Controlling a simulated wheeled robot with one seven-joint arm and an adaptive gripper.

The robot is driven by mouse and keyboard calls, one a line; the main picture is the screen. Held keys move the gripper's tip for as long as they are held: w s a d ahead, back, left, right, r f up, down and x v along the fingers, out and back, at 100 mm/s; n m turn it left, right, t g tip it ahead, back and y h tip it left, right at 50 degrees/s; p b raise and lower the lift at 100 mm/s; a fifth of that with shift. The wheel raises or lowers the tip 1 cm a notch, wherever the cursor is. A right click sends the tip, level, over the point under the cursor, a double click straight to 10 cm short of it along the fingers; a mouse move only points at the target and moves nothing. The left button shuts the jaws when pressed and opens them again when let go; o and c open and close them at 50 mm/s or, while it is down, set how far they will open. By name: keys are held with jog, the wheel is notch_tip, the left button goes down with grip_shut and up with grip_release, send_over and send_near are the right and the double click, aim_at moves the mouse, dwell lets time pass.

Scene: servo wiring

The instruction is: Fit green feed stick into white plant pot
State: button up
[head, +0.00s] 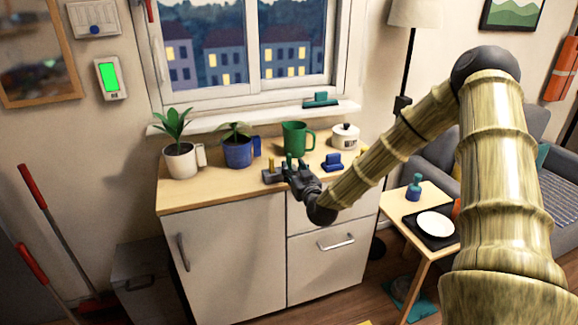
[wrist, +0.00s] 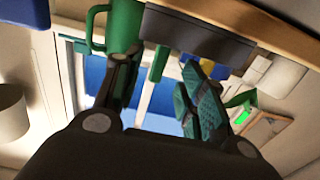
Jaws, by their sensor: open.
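The white plant pot (head: 182,163) stands at the left end of the cabinet top, with a leafy plant and a white sleeve on its right side. A white pot (wrist: 283,77), upside down in the wrist view, appears to be the same one. The green feed stick (wrist: 157,63) stands in a dark grey block (wrist: 200,35); the block also shows in the head view (head: 270,176). My gripper (wrist: 163,66) is open, its fingertips on either side of the stick with gaps visible. In the head view my gripper (head: 291,166) partly hides the stick and block.
A blue pot (head: 237,153) with a plant and blue sleeve stands between the white pot and my gripper. A green mug (head: 296,137) stands close behind my gripper. A white lidded jar (head: 345,139) and a blue object (head: 333,163) are to the right. The front left cabinet top is clear.

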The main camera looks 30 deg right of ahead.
aim_at(290, 161)
jog(key=shift+r+p+x, duration=0.2)
jog(key=shift+x, duration=1.2)
jog(key=shift+r+p+x, duration=0.15)
jog(key=shift+p+x, duration=0.05)
jog(key=shift+x, duration=1.2)
grip_shut()
